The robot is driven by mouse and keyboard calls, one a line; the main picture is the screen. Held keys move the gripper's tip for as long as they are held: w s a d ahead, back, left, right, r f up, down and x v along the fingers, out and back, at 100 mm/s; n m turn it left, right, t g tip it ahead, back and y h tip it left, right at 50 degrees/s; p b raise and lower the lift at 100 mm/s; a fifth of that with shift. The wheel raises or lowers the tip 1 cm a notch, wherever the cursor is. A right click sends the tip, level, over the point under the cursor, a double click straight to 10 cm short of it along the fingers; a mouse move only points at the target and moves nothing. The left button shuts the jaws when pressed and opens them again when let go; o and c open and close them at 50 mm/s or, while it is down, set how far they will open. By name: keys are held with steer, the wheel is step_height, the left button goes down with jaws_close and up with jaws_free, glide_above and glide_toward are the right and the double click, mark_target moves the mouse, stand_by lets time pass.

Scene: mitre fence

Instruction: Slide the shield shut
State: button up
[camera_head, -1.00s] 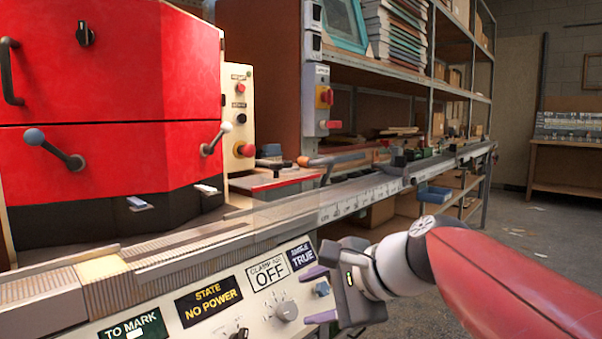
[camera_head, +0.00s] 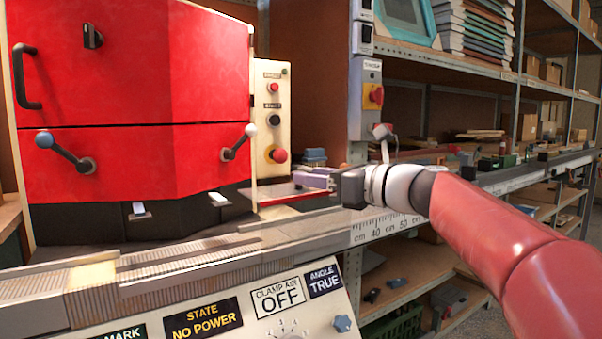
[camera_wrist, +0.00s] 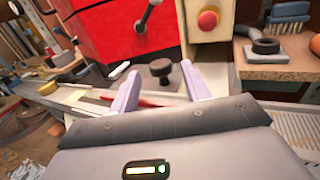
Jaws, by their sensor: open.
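The red machine hood (camera_head: 140,90) fills the left of the head view. I cannot tell which part of it is the shield, or whether that stands open. Its upper panel has a black bar handle (camera_head: 24,77) on the left and a black knob (camera_head: 92,36). Two levers, one with a blue-grey ball (camera_head: 44,139) and one with a white ball (camera_head: 250,130), sit on the lower panel. My gripper (camera_head: 312,180) is open right of the hood, above the fence. In the wrist view, a dark knob (camera_wrist: 160,68) shows beyond its lilac fingers, which hold nothing.
A cream switch column (camera_head: 273,110) with a red button stands right of the hood. The fence rail with a cm scale (camera_head: 370,228) runs right. The control panel (camera_head: 250,315) is below, reading NO POWER and OFF. Shelves (camera_head: 470,55) stand behind.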

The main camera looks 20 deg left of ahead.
steer(key=shift+x, duration=2.15)
jaws_close()
